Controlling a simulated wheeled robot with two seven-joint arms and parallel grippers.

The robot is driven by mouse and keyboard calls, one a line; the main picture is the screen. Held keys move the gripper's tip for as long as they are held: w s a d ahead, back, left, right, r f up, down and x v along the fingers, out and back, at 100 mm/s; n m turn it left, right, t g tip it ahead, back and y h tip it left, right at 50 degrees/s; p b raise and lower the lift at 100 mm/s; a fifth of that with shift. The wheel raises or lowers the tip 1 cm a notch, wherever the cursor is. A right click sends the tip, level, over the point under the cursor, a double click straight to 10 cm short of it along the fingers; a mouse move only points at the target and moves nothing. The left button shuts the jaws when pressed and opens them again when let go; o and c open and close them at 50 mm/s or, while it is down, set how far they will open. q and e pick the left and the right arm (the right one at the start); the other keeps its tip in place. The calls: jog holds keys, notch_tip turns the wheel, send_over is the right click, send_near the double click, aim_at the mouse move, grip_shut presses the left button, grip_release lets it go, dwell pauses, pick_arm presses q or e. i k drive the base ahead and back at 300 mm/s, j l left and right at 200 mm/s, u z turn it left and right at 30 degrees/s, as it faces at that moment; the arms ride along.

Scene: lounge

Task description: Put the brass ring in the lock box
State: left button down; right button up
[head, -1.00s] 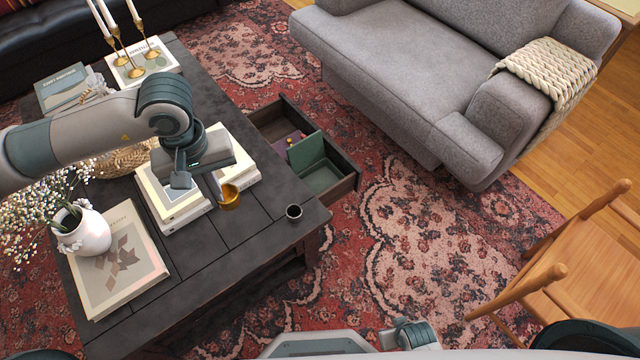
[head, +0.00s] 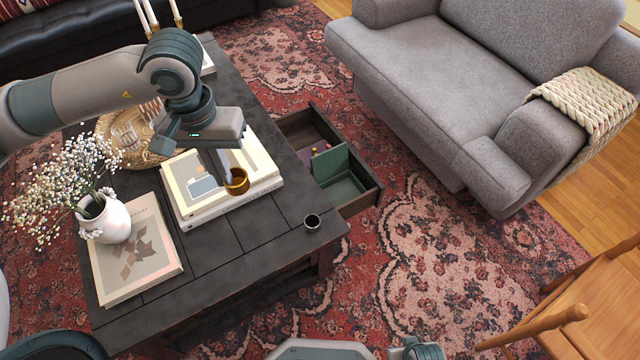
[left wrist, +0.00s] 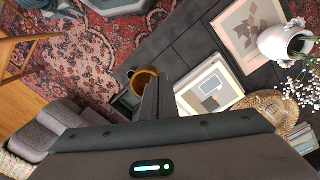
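The brass ring (head: 238,184) is held at the tips of my left gripper (head: 228,172), above the books on the dark coffee table. In the left wrist view the ring (left wrist: 146,78) shows at the end of the closed fingers (left wrist: 150,98). The green lock box (head: 346,190) sits in the pulled-out drawer, to the right of my left gripper, with its lid (head: 330,160) standing up. In the left wrist view the box (left wrist: 126,103) is partly hidden behind the ring and fingers. My right gripper cannot be made out.
The coffee table (head: 215,243) carries book stacks (head: 250,190), a white flower vase (head: 108,222), a woven tray (head: 115,130) and a small dark cup (head: 312,222) near its corner. The open drawer (head: 362,198) juts toward the grey armchair (head: 450,95). Rug lies clear between.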

aim_at(339, 187)
jog(key=i+l, duration=0.9)
